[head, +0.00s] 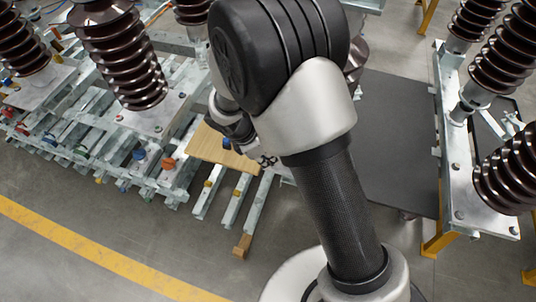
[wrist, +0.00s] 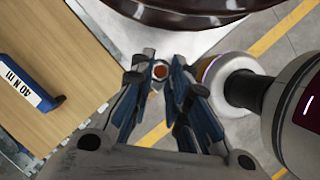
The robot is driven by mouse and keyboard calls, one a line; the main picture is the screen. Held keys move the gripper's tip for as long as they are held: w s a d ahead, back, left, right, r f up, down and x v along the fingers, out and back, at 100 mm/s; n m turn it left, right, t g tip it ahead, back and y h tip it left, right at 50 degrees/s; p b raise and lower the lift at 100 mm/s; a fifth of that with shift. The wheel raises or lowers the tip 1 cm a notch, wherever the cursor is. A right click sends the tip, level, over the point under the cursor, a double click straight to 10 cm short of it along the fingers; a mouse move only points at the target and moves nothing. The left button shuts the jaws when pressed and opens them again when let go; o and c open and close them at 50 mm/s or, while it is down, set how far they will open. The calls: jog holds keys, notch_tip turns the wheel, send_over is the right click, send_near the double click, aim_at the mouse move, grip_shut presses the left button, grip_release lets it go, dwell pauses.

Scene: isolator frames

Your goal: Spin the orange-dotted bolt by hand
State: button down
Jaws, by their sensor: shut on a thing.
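The orange-dotted bolt (wrist: 160,71) shows in the wrist view as a small orange-brown hex head in a pale ring, between my fingertips. My gripper (wrist: 159,80) is shut on it, with blue-padded fingers on its left and right. The bolt's shank is hidden. In the head view my gripper (head: 267,161) shows small beside the wooden board, partly behind my arm; the bolt cannot be made out there.
A wooden board (wrist: 75,25) at the left bears a blue item (wrist: 27,83) with a white label. A brown ribbed insulator (wrist: 190,8) stands close above the bolt. Metal rails (head: 236,200), insulators (head: 125,55) and another frame (head: 462,190) surround my arm.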

jog(key=c, duration=1.5)
grip_release()
jog(key=v, duration=1.2)
